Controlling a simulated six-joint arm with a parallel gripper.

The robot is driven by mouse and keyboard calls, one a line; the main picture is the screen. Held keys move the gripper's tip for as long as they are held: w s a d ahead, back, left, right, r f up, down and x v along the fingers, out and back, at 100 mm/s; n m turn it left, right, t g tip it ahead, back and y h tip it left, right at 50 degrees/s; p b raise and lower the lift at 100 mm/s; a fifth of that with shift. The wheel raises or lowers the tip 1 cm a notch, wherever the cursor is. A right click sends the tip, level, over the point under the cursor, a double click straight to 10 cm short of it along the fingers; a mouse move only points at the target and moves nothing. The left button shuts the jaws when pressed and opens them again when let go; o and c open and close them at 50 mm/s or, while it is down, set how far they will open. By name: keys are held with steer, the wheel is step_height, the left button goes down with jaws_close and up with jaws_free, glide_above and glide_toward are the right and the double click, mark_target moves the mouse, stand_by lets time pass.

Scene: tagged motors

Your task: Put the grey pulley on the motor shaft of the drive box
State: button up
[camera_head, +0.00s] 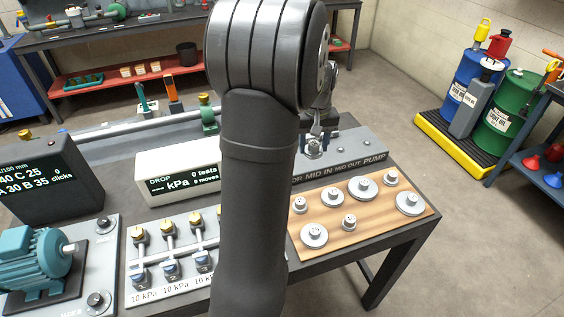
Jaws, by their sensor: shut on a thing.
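My arm rises through the middle of the view and hides much of the bench. My gripper (317,132) shows only in part beyond the arm, over the grey panel at the back. It is shut on a small grey thing, too small and too covered to name surely. Several grey pulleys of different sizes lie on a wooden board (378,220) at the right; a large one (409,203) is near its right edge. A teal motor (38,262) stands on a grey plate at the lower left.
A dark display box (48,183) and a white display box (178,178) stand on the bench. A panel of valves (170,285) lies in front of the white one. A labelled grey panel (352,154) runs behind the wooden board.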

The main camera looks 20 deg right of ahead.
steer(key=w+a+f, duration=0.2)
steer(key=w, duration=0.1)
steer(key=w+a+f, duration=0.2)
steer(key=w, duration=0.1)
steer(key=w+a+f, duration=0.2)
steer(key=w, duration=0.1)
steer(key=shift+a+f, duration=0.1)
steer(key=shift+f, duration=2.2)
steer(key=shift+f, duration=0.15)
steer(key=o, duration=1)
steer(key=shift+o, duration=0.2)
step_height(320, 180, up, 12)
